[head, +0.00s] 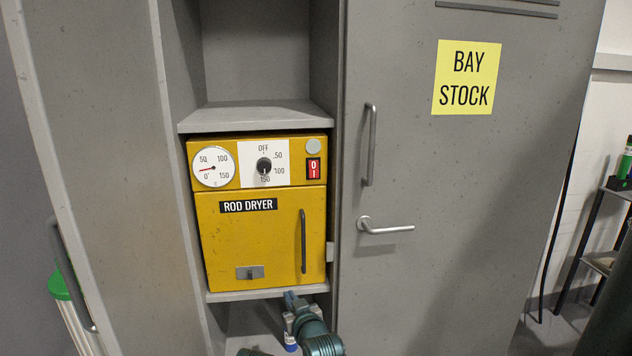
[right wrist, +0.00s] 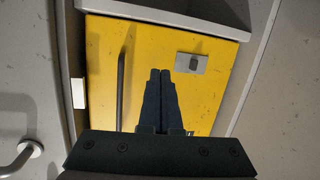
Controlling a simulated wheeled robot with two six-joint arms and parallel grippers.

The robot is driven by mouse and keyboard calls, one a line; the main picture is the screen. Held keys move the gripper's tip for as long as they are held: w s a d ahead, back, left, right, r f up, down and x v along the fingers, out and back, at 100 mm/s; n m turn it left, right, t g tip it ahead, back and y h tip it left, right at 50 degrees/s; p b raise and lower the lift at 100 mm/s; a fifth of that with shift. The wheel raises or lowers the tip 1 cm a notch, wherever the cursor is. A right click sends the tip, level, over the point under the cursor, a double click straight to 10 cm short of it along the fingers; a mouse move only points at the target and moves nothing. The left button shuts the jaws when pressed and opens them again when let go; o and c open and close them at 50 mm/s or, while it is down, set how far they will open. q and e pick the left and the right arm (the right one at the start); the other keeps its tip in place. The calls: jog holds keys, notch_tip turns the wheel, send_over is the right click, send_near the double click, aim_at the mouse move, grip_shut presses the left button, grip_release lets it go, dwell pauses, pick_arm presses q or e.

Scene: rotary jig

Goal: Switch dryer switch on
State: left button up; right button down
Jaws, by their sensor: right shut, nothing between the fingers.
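The yellow rod dryer (head: 217,240) stands in an open cabinet bay, with its door shut. Its red switch (head: 313,169), marked 0 and I, is at the right of the top panel; I cannot tell which side is pressed. My right gripper (head: 291,298) is shut and empty, low in front of the dryer's bottom edge and well below the switch. In the right wrist view the closed fingers (right wrist: 160,72) point at the yellow door (right wrist: 105,60), beside its grey latch (right wrist: 192,63). The switch is outside that view. My left gripper is not in view.
The panel also has a dial gauge (head: 214,167) and a black knob (head: 264,165). A dark vertical handle (head: 303,241) sticks out from the dryer door. A grey shelf (head: 255,115) overhangs the dryer. A locker door with a lever handle (head: 385,227) is to the right.

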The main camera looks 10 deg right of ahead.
jog(key=s+d+r+m+t+h+p, duration=0.1)
jog(key=d+r+t, duration=0.3)
jog(key=r, duration=0.6)
jog(key=s+d+r+m+t+h+p, duration=0.1)
jog(key=d+r+t, duration=0.3)
jog(key=r, duration=0.6)
jog(key=shift+s+r+m+t+h, duration=0.25)
jog(key=shift+s+m+t+h, duration=0.25)
jog(key=shift+t, duration=0.6)
jog(key=shift+w, duration=0.15)
jog(key=p, duration=0.7)
send_near(314, 173)
notch_tip(314, 173, up, 5)
jog(key=shift+w+f+b, duration=0.2)
jog(key=shift+w+b, duration=0.05)
jog(key=shift+w, duration=0.55)
jog(key=shift+w+f+b, duration=0.2)
jog(key=shift+w+b, duration=0.05)
jog(key=shift+w, duration=0.5)
jog(key=shift+w+f+b, duration=0.2)
jog(key=shift+w+b, duration=0.05)
jog(key=shift+w, duration=0.55)
jog(key=shift+f, duration=0.1)
